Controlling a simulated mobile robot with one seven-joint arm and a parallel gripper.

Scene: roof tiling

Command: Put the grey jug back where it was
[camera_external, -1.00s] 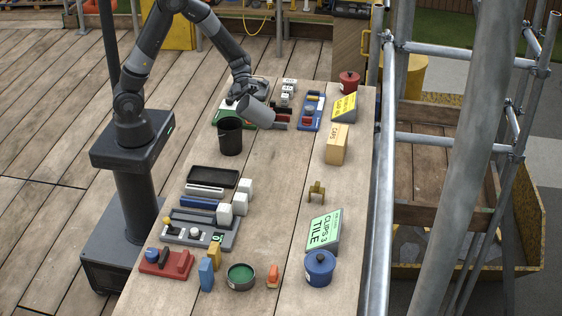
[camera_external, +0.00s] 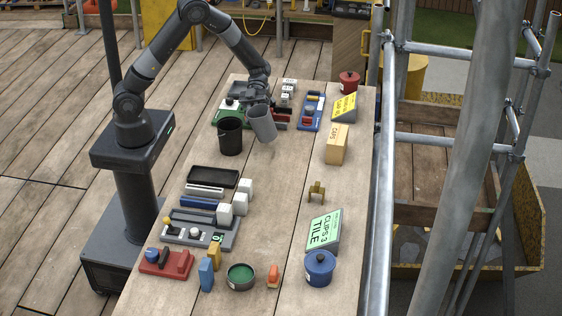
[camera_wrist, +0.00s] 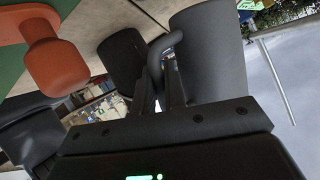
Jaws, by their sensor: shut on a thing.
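The grey jug (camera_external: 263,125) is in my gripper (camera_external: 256,101), a little tilted, just right of a black cup-shaped container (camera_external: 230,137) on the bench. In the wrist view the jug (camera_wrist: 208,60) fills the upper right. My gripper (camera_wrist: 163,95) is shut on its curved handle there. I cannot tell whether the jug's bottom touches the bench. The black container (camera_wrist: 122,62) also shows in the wrist view, left of the handle.
Behind the jug are a green base (camera_external: 226,116), grey labelled blocks (camera_external: 288,92) and a blue tray (camera_external: 312,111). A cardboard box (camera_external: 336,147) stands to the right. The bench (camera_external: 276,190) is clear in the middle. Scaffold poles (camera_external: 384,170) run along the right side.

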